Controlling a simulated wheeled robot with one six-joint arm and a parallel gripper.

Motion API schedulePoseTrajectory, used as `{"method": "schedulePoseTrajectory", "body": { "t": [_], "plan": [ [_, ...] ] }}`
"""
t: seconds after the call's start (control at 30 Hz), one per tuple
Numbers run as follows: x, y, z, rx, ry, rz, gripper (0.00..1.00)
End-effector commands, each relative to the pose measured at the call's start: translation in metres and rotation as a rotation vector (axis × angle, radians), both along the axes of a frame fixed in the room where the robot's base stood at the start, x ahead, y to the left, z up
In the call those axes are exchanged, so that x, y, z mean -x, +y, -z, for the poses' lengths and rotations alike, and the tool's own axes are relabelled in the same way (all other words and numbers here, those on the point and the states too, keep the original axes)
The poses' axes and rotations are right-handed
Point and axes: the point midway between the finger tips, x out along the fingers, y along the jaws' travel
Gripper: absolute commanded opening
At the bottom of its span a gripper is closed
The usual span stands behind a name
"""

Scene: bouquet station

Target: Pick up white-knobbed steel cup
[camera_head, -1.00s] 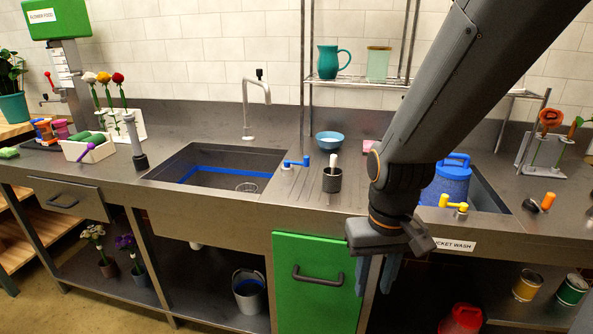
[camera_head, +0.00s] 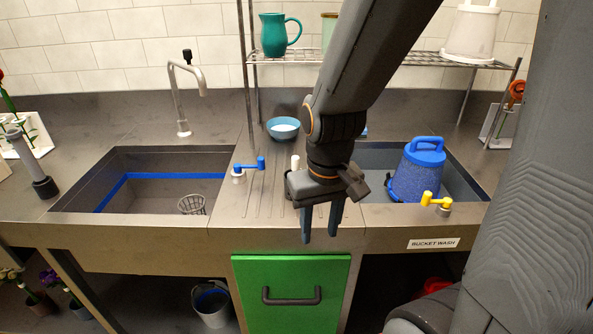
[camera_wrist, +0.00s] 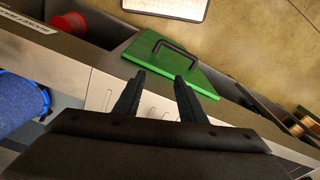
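A white knob or handle end (camera_head: 295,162) shows just left of my wrist in the head view, on the ribbed counter between the two basins. The dark steel cup below it is mostly hidden behind my gripper. My gripper (camera_head: 320,238) points down in front of the counter's front edge, above the green door, nearer to the camera than the cup. Its two fingers are apart with nothing between them, as the wrist view also shows (camera_wrist: 158,77). The cup cannot be made out in the wrist view.
A blue bucket (camera_head: 418,175) sits in the right basin, near a yellow tap handle (camera_head: 437,201). The left basin (camera_head: 150,190) holds a small basket.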

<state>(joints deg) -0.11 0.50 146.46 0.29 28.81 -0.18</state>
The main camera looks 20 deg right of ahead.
Motion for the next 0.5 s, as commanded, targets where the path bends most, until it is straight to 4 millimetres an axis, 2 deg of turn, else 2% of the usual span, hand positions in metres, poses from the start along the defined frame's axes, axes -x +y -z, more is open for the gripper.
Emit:
{"method": "schedulePoseTrajectory", "body": {
  "t": [0.03, 0.27, 0.33, 0.4, 0.5],
  "plan": [
    [-0.002, 0.000, -0.016, 0.000, -0.021, -0.002, 0.37],
    [-0.027, -0.001, -0.061, 0.003, -0.108, -0.032, 0.37],
    [-0.043, -0.001, -0.078, 0.005, -0.128, -0.061, 0.37],
    [-0.068, -0.001, -0.094, 0.008, -0.133, -0.118, 0.37],
    [-0.095, -0.001, -0.107, 0.006, -0.116, -0.199, 0.37]
  ]
}}
